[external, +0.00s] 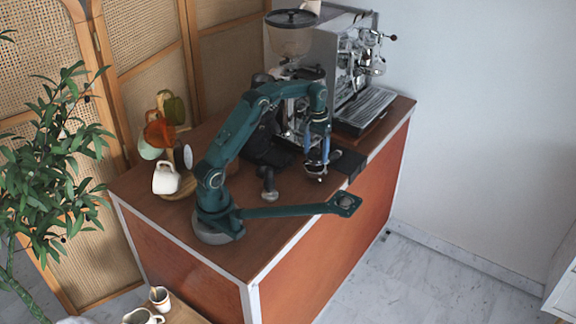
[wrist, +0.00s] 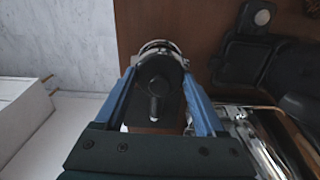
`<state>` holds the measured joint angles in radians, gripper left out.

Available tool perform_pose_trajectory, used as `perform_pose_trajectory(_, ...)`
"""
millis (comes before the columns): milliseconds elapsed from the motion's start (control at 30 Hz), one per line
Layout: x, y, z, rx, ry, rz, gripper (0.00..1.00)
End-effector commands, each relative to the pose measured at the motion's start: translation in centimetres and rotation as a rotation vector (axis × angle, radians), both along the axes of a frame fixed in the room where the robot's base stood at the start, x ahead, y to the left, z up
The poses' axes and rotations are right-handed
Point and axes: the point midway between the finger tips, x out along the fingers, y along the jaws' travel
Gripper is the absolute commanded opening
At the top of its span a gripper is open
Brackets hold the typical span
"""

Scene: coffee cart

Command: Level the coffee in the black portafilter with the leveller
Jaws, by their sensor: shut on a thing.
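My gripper (wrist: 160,78) points down with its two blue fingers closed on a dark round piece, which looks like the leveller (wrist: 157,70). In the external view my gripper (external: 318,158) is low over the front right part of the counter. A silver rim (wrist: 160,44) shows just past the dark piece; it looks like the portafilter's basket, and a short black handle (wrist: 156,106) shows between the fingers. I cannot tell whether the leveller touches the basket. The coffee inside is hidden.
A black mat (external: 350,164) lies at the counter's right edge. A dark knobbed tool (external: 268,186) stands left of my gripper. The espresso machine (external: 345,62) and grinder (external: 292,38) stand behind. A white mug (external: 166,179) is at the left. Open counter (external: 290,222) lies in front.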

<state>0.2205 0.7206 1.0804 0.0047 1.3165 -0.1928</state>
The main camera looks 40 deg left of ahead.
Motion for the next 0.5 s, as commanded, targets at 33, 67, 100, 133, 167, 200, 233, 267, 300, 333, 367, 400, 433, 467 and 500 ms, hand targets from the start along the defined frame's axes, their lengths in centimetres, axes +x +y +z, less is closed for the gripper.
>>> perform_pose_trajectory(33, 0.0, 0.0, 0.2, -0.001, -0.002, 0.0, 0.05)
perform_pose_trajectory(67, 0.0, 0.0, 0.2, -0.001, -0.002, 0.0, 0.05)
perform_pose_trajectory(100, 0.0, 0.0, 0.2, -0.001, -0.002, 0.0, 0.05)
perform_pose_trajectory(133, 0.0, 0.0, 0.3, -0.001, -0.002, 0.0, 0.05)
perform_pose_trajectory(167, 0.0, 0.0, 0.3, -0.001, -0.002, 0.0, 0.05)
perform_pose_trajectory(200, 0.0, 0.0, 0.4, -0.001, -0.002, 0.0, 0.05)
perform_pose_trajectory(233, 0.0, 0.0, 0.5, -0.001, -0.003, 0.0, 0.05)
perform_pose_trajectory(267, 0.1, 0.0, 0.7, -0.001, -0.004, 0.0, 0.05)
perform_pose_trajectory(300, 0.1, 0.0, 1.1, -0.001, -0.005, 0.0, 0.05)
perform_pose_trajectory(333, 0.1, 0.0, 1.4, -0.001, -0.005, 0.0, 0.05)
perform_pose_trajectory(367, 0.1, 0.0, 1.7, -0.001, -0.006, 0.0, 0.05)
perform_pose_trajectory(400, 0.1, 0.0, 2.1, -0.001, -0.006, 0.0, 0.06)
perform_pose_trajectory(433, 0.1, 0.0, 2.4, -0.001, -0.006, 0.0, 0.06)
perform_pose_trajectory(467, 0.1, 0.0, 2.7, -0.001, -0.006, 0.0, 0.06)
perform_pose_trajectory(500, 0.1, 0.0, 3.0, -0.001, -0.006, 0.0, 0.06)
